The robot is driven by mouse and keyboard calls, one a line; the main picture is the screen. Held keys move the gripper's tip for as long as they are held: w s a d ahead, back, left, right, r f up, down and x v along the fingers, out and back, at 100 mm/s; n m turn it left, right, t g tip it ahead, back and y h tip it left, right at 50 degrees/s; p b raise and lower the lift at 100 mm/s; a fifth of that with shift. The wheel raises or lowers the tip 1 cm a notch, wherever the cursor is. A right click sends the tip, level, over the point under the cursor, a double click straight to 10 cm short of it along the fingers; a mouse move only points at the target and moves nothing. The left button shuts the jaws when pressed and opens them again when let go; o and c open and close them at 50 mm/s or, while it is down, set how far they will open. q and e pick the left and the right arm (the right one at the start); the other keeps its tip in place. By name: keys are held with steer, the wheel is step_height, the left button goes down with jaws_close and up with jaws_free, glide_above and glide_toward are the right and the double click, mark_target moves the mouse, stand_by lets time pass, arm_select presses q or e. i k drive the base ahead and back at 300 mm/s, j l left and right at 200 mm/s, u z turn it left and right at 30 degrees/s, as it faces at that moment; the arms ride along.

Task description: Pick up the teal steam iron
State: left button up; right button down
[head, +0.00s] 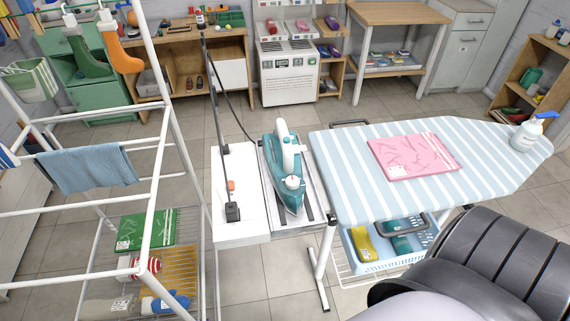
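The teal steam iron (283,168) has a teal body with white parts. It rests on a metal iron rest (314,192) beside a white panel, just left of the ironing board (330,165). Its tapered end points toward the bottom of the picture. Nothing is touching it from above. Neither gripper can be made out in the head view. A dark grey segmented arm part of mine fills the lower right corner.
A white drying rack (160,140) with a blue towel (88,168) stands left. A black cord rises behind the iron.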

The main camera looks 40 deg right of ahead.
mark_target(280, 162)
steer(key=z, duration=1.65)
